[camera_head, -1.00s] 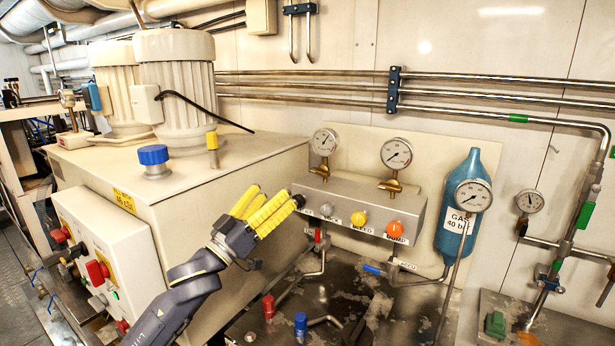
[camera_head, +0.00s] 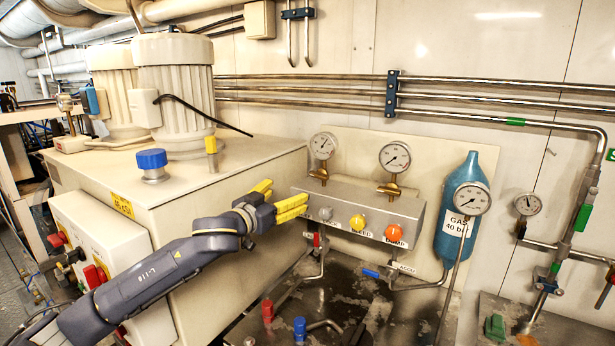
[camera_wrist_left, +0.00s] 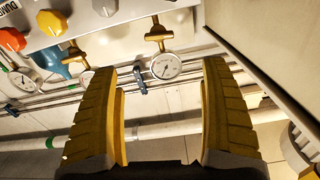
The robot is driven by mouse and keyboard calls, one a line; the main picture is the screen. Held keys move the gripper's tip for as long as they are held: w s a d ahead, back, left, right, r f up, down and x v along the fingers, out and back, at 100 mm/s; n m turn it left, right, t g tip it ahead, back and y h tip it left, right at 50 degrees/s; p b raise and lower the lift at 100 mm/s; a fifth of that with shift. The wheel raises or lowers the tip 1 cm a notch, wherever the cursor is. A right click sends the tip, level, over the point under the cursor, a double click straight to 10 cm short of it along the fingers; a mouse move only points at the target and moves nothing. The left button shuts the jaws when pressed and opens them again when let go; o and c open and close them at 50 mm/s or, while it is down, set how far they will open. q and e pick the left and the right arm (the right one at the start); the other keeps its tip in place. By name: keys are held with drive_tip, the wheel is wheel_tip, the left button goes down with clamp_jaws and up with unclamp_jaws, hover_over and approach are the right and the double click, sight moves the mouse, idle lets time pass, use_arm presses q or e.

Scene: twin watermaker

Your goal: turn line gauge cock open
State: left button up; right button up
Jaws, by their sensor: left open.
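A grey panel box (camera_head: 345,207) on the wall carries a grey knob (camera_head: 325,213), a yellow knob (camera_head: 357,222) and an orange knob (camera_head: 394,233). Two round gauges stand on it, the left gauge (camera_head: 323,146) on a brass cock (camera_head: 319,173) and the right gauge (camera_head: 394,157) on another brass cock (camera_head: 389,189). I cannot read which cock is the line one. My left gripper (camera_head: 281,197) is open and empty, just left of the box. In the left wrist view, a gauge (camera_wrist_left: 166,66) and its brass cock (camera_wrist_left: 158,37) show between the spread yellow fingers, apart from them. My right gripper is not in view.
A large cream cabinet (camera_head: 225,215) with white motors (camera_head: 176,90) stands left, close behind my left arm. A blue gas bottle (camera_head: 463,240) with its own gauge is right of the box. Red and blue valve handles stick up below. Pipes run along the wall above the gauges.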

sight(317, 176)
use_arm(q)
drive_tip(key=x, duration=1.7)
drive_tip(key=shift+w+d, duration=0.1)
drive_tip(key=shift+c, duration=0.4)
clamp_jaws()
drive_tip(key=shift+r, duration=0.1)
